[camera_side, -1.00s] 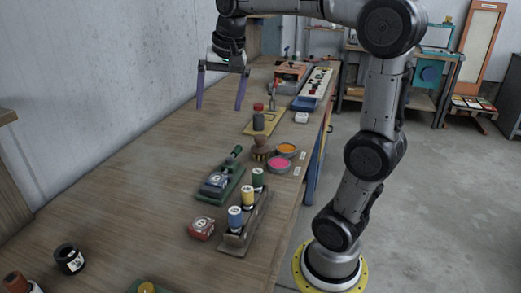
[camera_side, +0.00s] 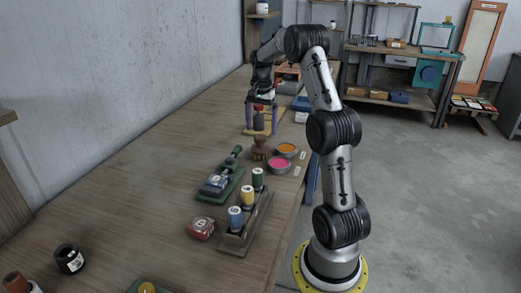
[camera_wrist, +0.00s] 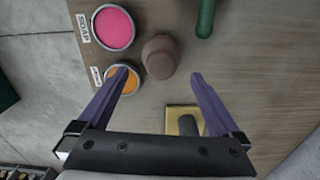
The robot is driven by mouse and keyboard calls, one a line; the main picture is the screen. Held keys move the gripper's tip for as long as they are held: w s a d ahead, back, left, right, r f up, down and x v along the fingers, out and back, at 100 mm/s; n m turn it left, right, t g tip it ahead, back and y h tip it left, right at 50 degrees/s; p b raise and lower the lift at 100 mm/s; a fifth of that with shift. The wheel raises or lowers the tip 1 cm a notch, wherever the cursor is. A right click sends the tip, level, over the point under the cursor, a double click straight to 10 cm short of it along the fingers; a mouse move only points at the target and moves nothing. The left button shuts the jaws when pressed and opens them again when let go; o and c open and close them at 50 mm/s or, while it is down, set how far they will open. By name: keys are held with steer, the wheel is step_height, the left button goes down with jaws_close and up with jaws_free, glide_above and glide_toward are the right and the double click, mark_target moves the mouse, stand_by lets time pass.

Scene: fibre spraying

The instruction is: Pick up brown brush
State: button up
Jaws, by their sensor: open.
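The brown brush (camera_side: 260,147) stands bristles-down on the workbench in the side view, with its rounded handle up. In the wrist view the brush (camera_wrist: 160,56) is seen from above, just beyond and between my fingertips. My gripper (camera_side: 261,131) is open and empty, its purple fingers pointing down behind the brush in the side view. In the wrist view my gripper (camera_wrist: 159,77) has its two fingers spread wide with nothing between them. The brush's bristles are hidden under the handle in the wrist view.
A pink tin (camera_wrist: 114,27) and an orange tin (camera_wrist: 122,79) sit close beside the brush. A yellow plate (camera_wrist: 181,113) with a dark upright piece lies near my right finger. A green-handled tool (camera_side: 220,183) and a rack of spools (camera_side: 240,237) stand nearer the side camera.

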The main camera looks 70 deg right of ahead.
mark_target(261, 145)
step_height(261, 145, down, 8)
steer(key=shift+w+f, duration=0.1)
stand_by(0.4)
steer(key=shift+c, duration=0.3)
steer(key=c, duration=1.2)
